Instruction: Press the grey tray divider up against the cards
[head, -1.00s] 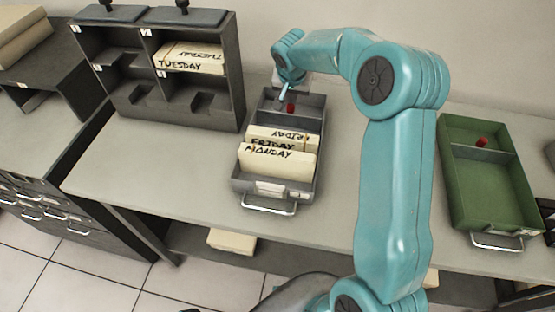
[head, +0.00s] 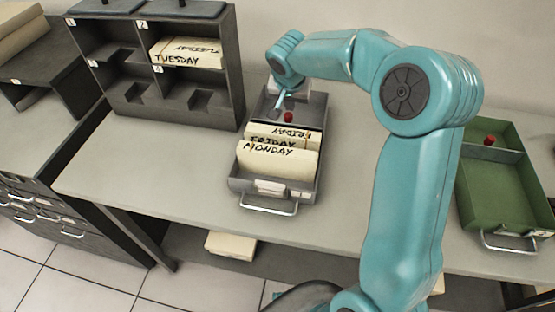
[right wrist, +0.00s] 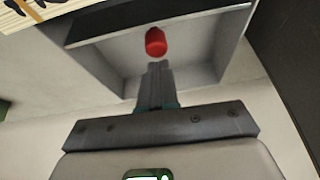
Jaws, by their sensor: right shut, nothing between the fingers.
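The grey tray (head: 239,187) stands on the table with cream cards marked FRIDAY (head: 257,137) and MONDAY (head: 275,160) leaning in its front part. Its grey divider (right wrist: 198,20) has a red knob (head: 288,117) and stands close behind the cards. Whether it presses on them all along I cannot tell. My right gripper (head: 279,104) is shut and empty, reaching down into the tray on the far side of the divider. In the right wrist view its fingertips (right wrist: 156,66) are just below the red knob (right wrist: 156,42). My left gripper is out of view.
A dark rack (head: 180,115) stands left of the tray, with TUESDAY cards (head: 188,54) in one compartment. An empty green tray (head: 497,186) with a red knob is at the right, partly behind my right arm. Bare tabletop lies between the trays.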

